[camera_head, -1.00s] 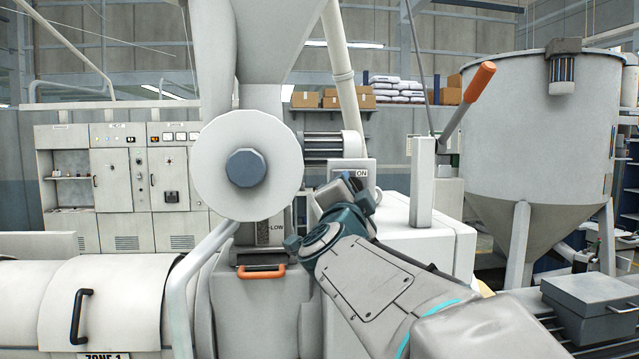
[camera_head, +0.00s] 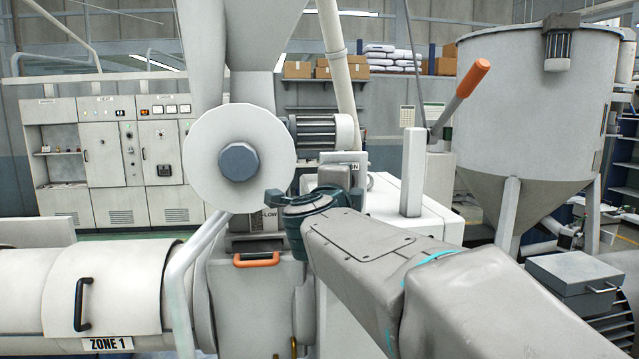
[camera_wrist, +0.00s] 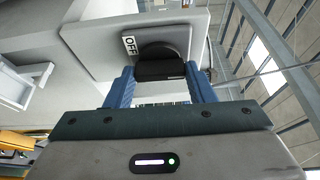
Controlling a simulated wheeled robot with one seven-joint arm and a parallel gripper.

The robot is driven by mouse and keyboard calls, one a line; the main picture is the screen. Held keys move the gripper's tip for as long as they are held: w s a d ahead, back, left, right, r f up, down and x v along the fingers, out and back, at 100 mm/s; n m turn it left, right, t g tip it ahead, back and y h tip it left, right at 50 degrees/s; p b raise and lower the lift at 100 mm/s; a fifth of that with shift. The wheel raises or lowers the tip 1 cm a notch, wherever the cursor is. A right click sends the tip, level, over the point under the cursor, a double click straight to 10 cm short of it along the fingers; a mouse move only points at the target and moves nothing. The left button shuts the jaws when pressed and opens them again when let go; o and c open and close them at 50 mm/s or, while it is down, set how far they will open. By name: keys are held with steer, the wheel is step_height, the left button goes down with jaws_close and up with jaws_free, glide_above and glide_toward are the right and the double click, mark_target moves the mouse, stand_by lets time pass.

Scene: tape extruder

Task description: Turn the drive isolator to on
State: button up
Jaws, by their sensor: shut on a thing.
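The drive isolator is a light grey box (camera_head: 345,158) on the machine behind my wrist in the head view, with an ON label (camera_head: 354,166) partly covered. In the wrist view its pale plate (camera_wrist: 85,42) fills the upper middle and carries an OFF label (camera_wrist: 130,45) left of a black rotary knob (camera_wrist: 162,52). My gripper (camera_wrist: 161,74) has its two blue fingers on either side of the knob's handle, shut on it. In the head view my gripper's teal body (camera_head: 312,203) shows, but the fingers and knob are hidden.
A large white disc with a grey hub (camera_head: 239,162) stands close left of my wrist. An orange handle (camera_head: 256,259) is below it. A lever with an orange grip (camera_head: 473,78) rises to the right, before a grey hopper (camera_head: 535,120).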

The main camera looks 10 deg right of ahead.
stand_by(0.3)
steer(key=o, duration=1)
steer(key=shift+s, duration=0.1)
steer(key=b+v, duration=0.2)
steer(key=v, duration=1.1)
steer(key=shift+s+a, duration=0.1)
steer(key=shift+s, duration=0.2)
